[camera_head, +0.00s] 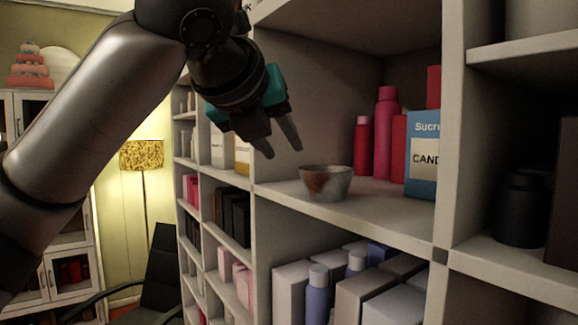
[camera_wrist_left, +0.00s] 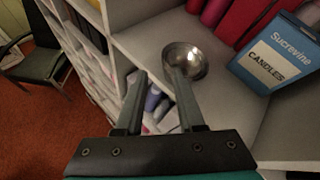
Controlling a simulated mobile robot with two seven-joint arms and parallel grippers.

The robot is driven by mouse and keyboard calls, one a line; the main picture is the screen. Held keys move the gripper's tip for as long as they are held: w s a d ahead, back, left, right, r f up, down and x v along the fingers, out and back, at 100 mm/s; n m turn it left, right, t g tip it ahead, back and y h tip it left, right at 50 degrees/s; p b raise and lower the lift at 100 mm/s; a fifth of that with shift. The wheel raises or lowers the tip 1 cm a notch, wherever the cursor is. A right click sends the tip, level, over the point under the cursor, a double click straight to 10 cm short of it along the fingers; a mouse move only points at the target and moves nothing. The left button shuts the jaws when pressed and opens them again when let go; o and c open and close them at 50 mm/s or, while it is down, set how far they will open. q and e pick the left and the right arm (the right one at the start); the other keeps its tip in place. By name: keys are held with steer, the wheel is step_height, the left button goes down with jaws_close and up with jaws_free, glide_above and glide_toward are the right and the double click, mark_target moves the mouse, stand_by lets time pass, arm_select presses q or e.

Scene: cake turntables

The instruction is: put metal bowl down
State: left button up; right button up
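The metal bowl (camera_head: 326,183) stands upright on a middle shelf (camera_head: 390,217), near the shelf's front edge. It also shows in the left wrist view (camera_wrist_left: 186,60), where I see its shiny inside, empty, partly behind one finger. My left gripper (camera_head: 284,150) is open, above and to the left of the bowl in the head view, with nothing between its fingers. In the left wrist view its two fingers (camera_wrist_left: 160,100) are spread apart, with a gap between them. My right gripper is not in view.
Red bottles (camera_head: 385,135) and a blue and white box (camera_head: 422,155) stand behind and right of the bowl. An upright divider (camera_head: 453,120) bounds the shelf on the right. Boxes and bottles (camera_head: 318,295) fill the compartment below. A dark chair (camera_head: 160,275) is at the lower left.

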arm_select(q)
steer(key=v, duration=0.5)
steer(key=shift+b, duration=0.35)
steer(key=shift+w, duration=0.1)
stand_by(0.4)
